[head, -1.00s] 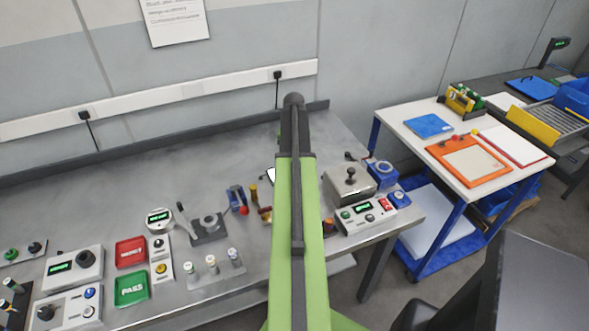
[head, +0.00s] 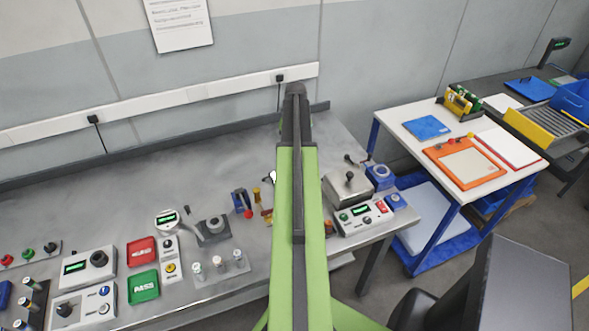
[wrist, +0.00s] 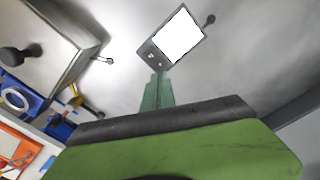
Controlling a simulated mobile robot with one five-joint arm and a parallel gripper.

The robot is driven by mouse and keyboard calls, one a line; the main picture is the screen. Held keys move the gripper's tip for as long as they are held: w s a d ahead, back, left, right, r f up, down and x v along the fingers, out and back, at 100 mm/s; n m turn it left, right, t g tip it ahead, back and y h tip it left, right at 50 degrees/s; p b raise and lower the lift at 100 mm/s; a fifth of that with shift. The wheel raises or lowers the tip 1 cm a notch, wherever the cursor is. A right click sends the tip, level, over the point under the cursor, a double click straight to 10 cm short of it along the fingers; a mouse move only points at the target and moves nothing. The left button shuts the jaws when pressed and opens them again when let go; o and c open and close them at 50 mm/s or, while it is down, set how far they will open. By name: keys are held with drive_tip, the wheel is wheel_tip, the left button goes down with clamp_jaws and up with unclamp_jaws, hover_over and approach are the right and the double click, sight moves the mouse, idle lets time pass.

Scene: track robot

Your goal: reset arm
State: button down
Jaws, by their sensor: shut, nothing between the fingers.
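My arm (head: 297,230), green with a black strip, reaches forward over the grey workbench (head: 100,185) in the head view. Its dark far end stands near the bench's back edge, and my gripper is hidden there. In the wrist view my gripper (wrist: 157,92) shows as two narrow teal fingers lying together, shut and empty. Beyond their tips is a small device with a white screen (wrist: 178,38). It looks apart from the fingers, but the distance is hard to judge. A green and black part of my arm fills the bottom of the wrist view.
A metal box with a black knob (head: 348,188) stands right of my arm; it also shows in the wrist view (wrist: 50,45). Red (head: 141,251) and green (head: 144,286) trays and several control boxes line the bench's front left. A white-topped table (head: 400,118) stands right. The bench's back left is clear.

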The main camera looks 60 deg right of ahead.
drive_tip(key=w+a+n, duration=0.3)
drive_tip(key=w+a, duration=0.7)
drive_tip(key=w, duration=0.2)
drive_tip(key=w+a+n, duration=0.2)
drive_tip(key=w+a, duration=0.1)
drive_tip(key=a, duration=0.8)
drive_tip(key=w+a+n, duration=0.2)
drive_tip(key=w+a, duration=0.2)
drive_tip(key=a, duration=0.7)
drive_tip(key=w+a+n, duration=0.2)
drive_tip(key=w+a, duration=0.1)
drive_tip(key=a, duration=0.9)
drive_tip(key=shift+w, duration=0.2)
drive_tip(key=s+a+n, duration=0.2)
drive_tip(key=s+a, duration=0.1)
drive_tip(key=a, duration=0.4)
drive_tip(key=s+a+n, duration=0.2)
drive_tip(key=s+a, duration=0.2)
drive_tip(key=a, duration=0.4)
drive_tip(key=shift+a, duration=0.2)
